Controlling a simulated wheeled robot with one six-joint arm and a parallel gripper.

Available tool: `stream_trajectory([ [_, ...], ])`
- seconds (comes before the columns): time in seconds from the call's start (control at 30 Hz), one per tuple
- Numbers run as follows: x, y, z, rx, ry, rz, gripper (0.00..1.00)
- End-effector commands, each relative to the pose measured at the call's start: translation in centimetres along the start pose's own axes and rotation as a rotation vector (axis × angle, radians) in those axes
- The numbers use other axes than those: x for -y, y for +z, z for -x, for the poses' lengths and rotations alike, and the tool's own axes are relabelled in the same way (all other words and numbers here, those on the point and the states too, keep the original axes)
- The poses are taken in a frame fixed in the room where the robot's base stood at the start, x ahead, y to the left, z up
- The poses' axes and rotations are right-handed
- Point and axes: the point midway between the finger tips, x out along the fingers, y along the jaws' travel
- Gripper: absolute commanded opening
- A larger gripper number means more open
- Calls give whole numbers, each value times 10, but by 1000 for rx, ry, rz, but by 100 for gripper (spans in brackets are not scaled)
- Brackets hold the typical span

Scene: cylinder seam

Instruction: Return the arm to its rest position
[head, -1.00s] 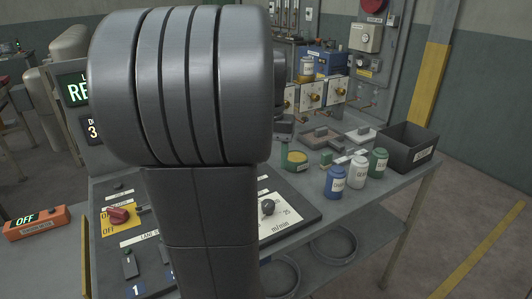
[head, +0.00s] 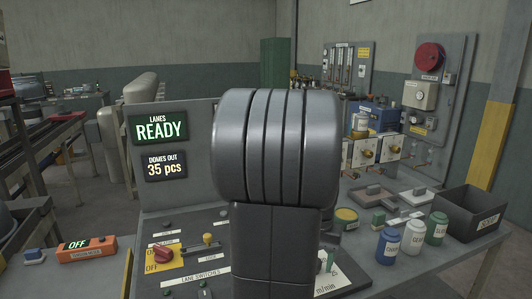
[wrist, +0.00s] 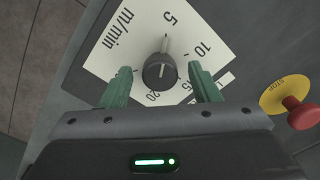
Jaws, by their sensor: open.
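My gripper (wrist: 160,88) shows in the wrist view with its two green fingers apart and nothing between them touching. It is above the speed dial plate (wrist: 125,55), marked in m/min, with the black knob (wrist: 159,72) showing between and beyond the fingertips. In the head view my arm's grey links stand upright in the middle and hide part of the control desk. The dial plate (head: 338,275) shows partly at their right side. The gripper cannot be made out clearly there.
A red stop button (wrist: 302,112) is right of the dial. The head view shows a panel reading READY (head: 158,130), a red knob (head: 163,252), an orange box reading OFF (head: 87,249), blue (head: 388,246), white (head: 413,232) and green (head: 437,228) jars, and a dark bin (head: 470,213).

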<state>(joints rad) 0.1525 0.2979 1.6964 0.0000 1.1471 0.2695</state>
Motion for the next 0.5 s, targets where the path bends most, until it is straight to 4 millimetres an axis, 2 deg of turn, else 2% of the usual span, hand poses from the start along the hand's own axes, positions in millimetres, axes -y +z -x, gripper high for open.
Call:
stream_trajectory([
  [0.5, 0, 0, 5, -1, 0, -8, 56],
])
